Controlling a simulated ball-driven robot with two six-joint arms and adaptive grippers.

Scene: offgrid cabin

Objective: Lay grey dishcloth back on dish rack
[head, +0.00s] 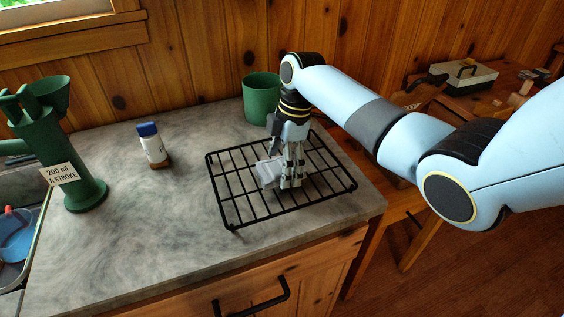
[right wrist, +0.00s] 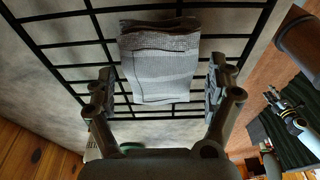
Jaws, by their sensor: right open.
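The grey dishcloth (head: 268,173) lies folded on the black wire dish rack (head: 228,206), near the middle of its bars. In the right wrist view the folded dishcloth (right wrist: 160,65) rests across the bars of the rack (right wrist: 70,52). My right gripper (head: 290,182) points down over the rack, right at the cloth in the head view. In the right wrist view the fingers of my right gripper (right wrist: 158,92) are spread on either side of the cloth, with gaps between, and hold nothing. My left gripper is not in view.
A green cup (head: 260,98) stands behind the rack, close to my right arm. A small blue-capped bottle (head: 152,146) and a green pump (head: 75,165) stand on the counter to the left. The sink is at the far left. The counter front is clear.

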